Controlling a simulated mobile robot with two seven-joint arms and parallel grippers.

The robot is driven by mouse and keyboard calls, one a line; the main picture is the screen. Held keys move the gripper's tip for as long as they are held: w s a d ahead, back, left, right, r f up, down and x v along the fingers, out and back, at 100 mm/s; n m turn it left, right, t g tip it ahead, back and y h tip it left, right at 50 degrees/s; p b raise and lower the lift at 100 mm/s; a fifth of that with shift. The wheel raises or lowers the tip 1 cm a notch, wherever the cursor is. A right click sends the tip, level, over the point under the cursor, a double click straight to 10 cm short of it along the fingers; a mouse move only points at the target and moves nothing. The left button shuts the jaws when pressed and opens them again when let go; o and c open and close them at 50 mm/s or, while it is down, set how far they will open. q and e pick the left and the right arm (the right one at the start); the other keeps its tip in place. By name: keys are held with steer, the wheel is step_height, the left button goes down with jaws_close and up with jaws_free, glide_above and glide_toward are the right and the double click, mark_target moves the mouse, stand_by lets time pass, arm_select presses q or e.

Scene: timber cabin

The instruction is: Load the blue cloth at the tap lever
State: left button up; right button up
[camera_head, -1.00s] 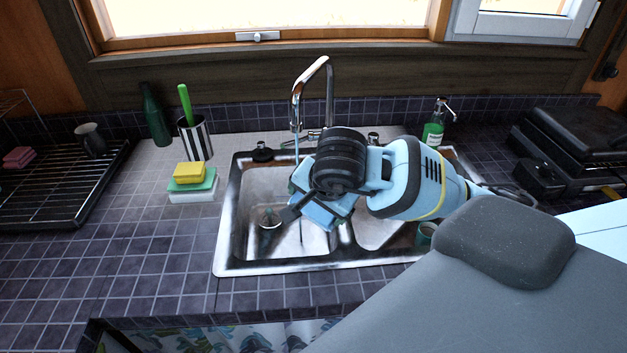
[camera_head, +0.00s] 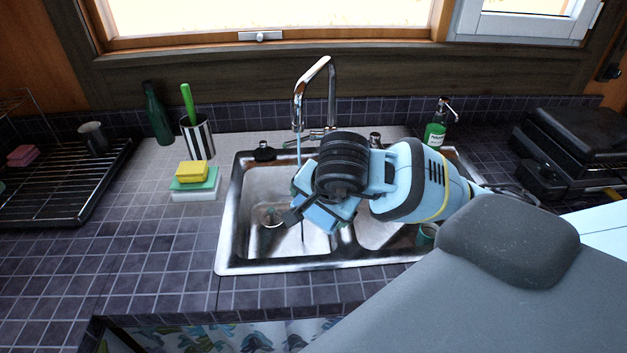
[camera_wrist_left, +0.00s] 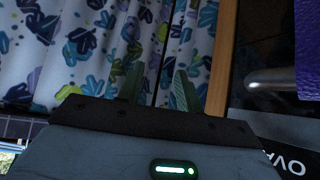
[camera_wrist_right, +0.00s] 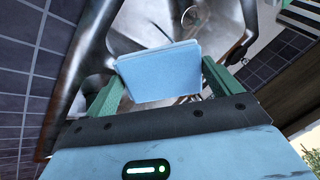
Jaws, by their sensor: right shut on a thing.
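My right gripper (camera_wrist_right: 163,88) is shut on the folded light-blue cloth (camera_wrist_right: 160,72), which shows between its green fingers in the right wrist view. In the head view the right gripper (camera_head: 318,212) hangs over the sink (camera_head: 262,184), in front of the chrome tap (camera_head: 331,95), with part of the cloth hidden by the wrist. The tap lever is small and partly hidden at the tap's base. A thin pale streak like water runs below the spout. My left gripper (camera_wrist_left: 160,90) is open and empty before a patterned curtain in the left wrist view; it is outside the head view.
Sponges (camera_head: 192,175) and a striped cup (camera_head: 197,140) with a green-handled brush stand left of the sink. A soap bottle (camera_head: 435,132) stands behind right, and a teal cup (camera_head: 427,234) is beside my right arm. A dish rack (camera_head: 70,200) is far left; the front-left counter is clear.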

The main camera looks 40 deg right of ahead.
stand_by(0.6)
steer(key=shift+s+a+r+p, duration=0.25)
steer(key=shift+s+r+p, duration=0.1)
steer(key=shift+r, duration=0.2)
steer(key=shift+s+a+r+p, duration=0.3)
steer(key=shift+s+r+p, duration=0.1)
steer(key=shift+s+r, duration=0.2)
steer(key=shift+s+a+r+p, duration=0.35)
steer(key=shift+s+r, duration=0.1)
steer(key=shift+s, duration=0.1)
arm_select(q)
steer(key=shift+t, duration=0.5)
steer(key=shift+w+r, duration=0.7)
steer(key=shift+r, duration=0.2)
steer(key=shift+w+r, duration=0.7)
steer(key=shift+r, duration=0.2)
arm_select(e)
steer(key=shift+s+a+r, duration=0.35)
steer(key=shift+s+r, duration=0.05)
steer(key=shift+s, duration=0.3)
